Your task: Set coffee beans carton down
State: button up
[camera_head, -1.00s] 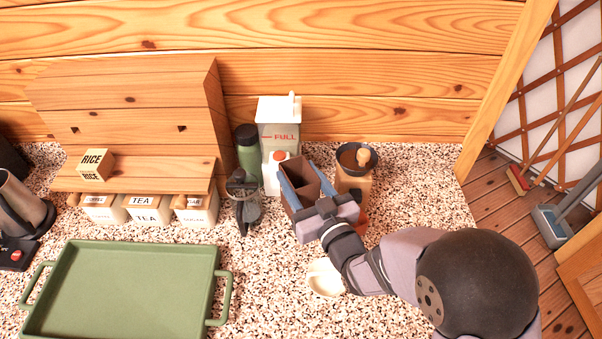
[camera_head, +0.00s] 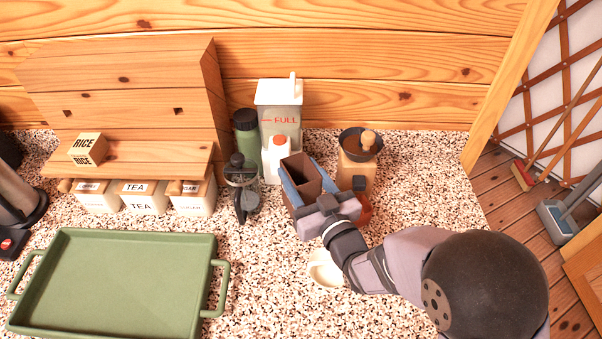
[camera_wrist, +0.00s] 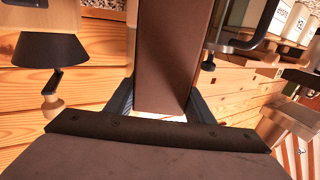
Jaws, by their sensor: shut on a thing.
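In the wrist view the brown carton (camera_wrist: 172,60) stands between the two fingers (camera_wrist: 158,108). My gripper and wrist hide its lower part, so I cannot tell whether its base touches the counter.
A wooden coffee grinder (camera_head: 356,168) stands close at the carton's right. A cream mug (camera_head: 325,270) is in front. A green tray (camera_head: 120,285) lies left.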

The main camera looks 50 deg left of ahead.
aim_at(309, 198)
jog(key=shift+f+b, duration=1.5)
jog(key=shift+f, duration=0.3)
jog(key=o, duration=1.4)
jog(key=shift+c, duration=0.2)
jog(key=shift+f, duration=0.1)
jog(key=shift+b+v, duration=1.4)
jog(key=shift+v, duration=2.25)
